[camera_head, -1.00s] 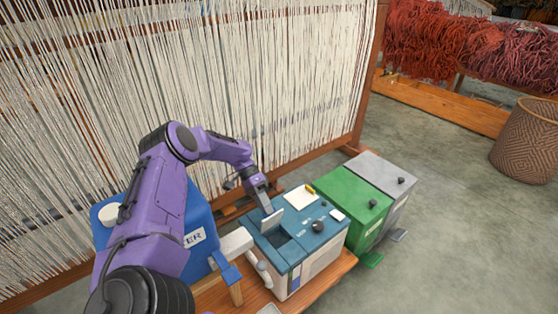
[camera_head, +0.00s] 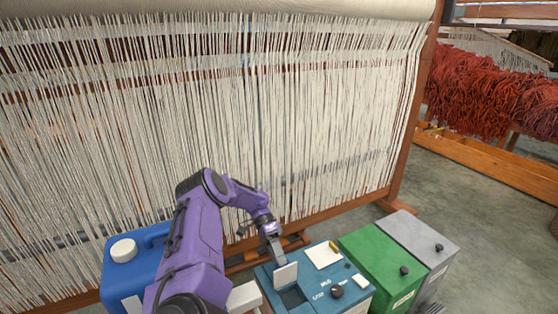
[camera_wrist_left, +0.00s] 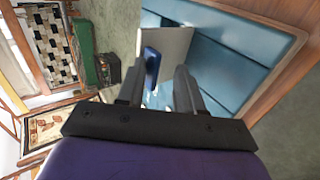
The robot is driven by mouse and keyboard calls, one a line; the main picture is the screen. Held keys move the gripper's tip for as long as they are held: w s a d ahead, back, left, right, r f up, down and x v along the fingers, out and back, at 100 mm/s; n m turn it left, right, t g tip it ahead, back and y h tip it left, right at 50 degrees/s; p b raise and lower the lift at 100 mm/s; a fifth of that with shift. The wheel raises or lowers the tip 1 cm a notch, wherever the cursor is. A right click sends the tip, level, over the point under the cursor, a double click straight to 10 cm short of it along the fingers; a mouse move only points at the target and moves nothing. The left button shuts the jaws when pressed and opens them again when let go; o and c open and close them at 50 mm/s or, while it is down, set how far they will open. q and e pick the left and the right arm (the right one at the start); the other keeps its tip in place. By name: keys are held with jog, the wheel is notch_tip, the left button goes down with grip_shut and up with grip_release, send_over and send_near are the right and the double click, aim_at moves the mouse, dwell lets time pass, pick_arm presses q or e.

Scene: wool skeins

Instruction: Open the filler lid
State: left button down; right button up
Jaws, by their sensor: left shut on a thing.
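The filler lid (camera_head: 286,275) is a small pale flap on top of the teal machine (camera_head: 318,293). It stands raised, with a dark opening (camera_head: 292,297) showing in front of it. My left gripper (camera_head: 272,243) is at the lid's upper edge. In the left wrist view, the fingers (camera_wrist_left: 158,72) are shut on the lid's blue tab (camera_wrist_left: 152,62), with the pale lid panel (camera_wrist_left: 172,42) behind. How the tab sits between the fingertips is partly hard to see. My right gripper is not in view.
A blue jug (camera_head: 135,262) with a white cap stands left of the machine, partly behind my left arm. A green bin (camera_head: 375,262) and a grey bin (camera_head: 420,238) stand to its right. A loom with pale warp threads (camera_head: 230,110) rises behind.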

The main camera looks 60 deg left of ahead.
pick_arm(q)
jog(key=shift+s+f, duration=0.5)
jog(key=shift+f, duration=0.25)
jog(key=c, duration=1.1)
grip_release()
jog(key=shift+w+a+f, duration=0.1)
jog(key=shift+w+f, duration=0.05)
jog(key=shift+c, duration=0.2)
jog(key=o, duration=0.3)
jog(key=shift+w+a+f, duration=0.1)
jog(key=shift+a+f, duration=0.05)
jog(key=shift+c, duration=1.1)
jog(key=shift+r, duration=0.2)
jog(key=shift+c, duration=0.2)
